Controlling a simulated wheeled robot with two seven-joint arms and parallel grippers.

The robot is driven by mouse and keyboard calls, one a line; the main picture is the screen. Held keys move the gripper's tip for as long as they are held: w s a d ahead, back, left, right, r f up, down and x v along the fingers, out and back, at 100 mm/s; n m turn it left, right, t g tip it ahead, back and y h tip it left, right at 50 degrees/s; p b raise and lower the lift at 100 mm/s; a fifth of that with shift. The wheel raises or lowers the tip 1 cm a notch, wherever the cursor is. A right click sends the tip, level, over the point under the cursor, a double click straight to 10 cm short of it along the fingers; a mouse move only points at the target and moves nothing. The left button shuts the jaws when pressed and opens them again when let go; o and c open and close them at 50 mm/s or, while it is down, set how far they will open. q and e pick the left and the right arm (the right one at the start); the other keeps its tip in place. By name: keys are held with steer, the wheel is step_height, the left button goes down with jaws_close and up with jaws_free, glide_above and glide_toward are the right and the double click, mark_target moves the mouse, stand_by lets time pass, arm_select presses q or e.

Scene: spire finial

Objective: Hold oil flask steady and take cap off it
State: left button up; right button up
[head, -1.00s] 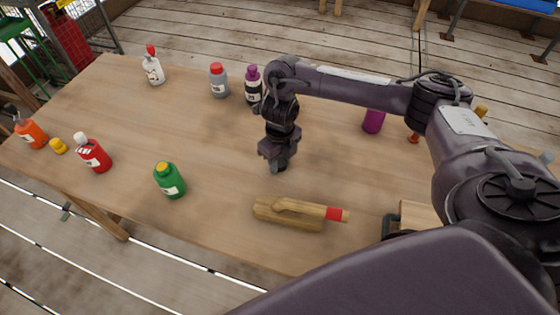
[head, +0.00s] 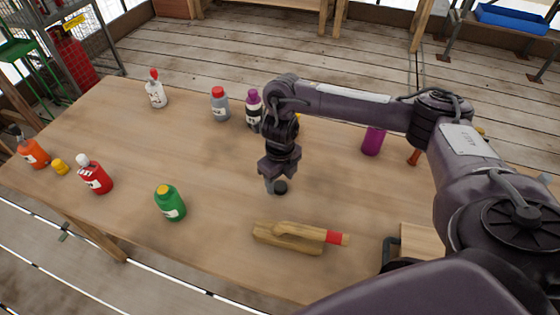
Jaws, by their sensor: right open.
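Several bottles stand on the table, and I cannot tell which is the oil flask: green with a yellow cap (head: 171,205), red with a white top (head: 95,176), orange with a dark top (head: 34,154), grey with a red cap (head: 220,104), white with a red tip (head: 156,92), and one with a purple cap (head: 254,108). A small black round cap (head: 281,187) shows just below my right gripper (head: 275,186), apparently on the table and right beside a fingertip. My right gripper points down and is open. My left gripper is not in view.
A wooden block tool with a red end (head: 290,237) lies nearer the front. A loose yellow cap (head: 60,167) lies at the left. A purple cylinder (head: 373,141) stands beyond my right forearm. The wooden table (head: 215,155) is clear between the green bottle and my gripper.

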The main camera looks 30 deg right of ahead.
mark_target(280, 185)
step_height(280, 185, up, 10)
steer(key=p, duration=0.2)
steer(key=shift+r+p, duration=0.2)
steer(key=shift+p, duration=0.2)
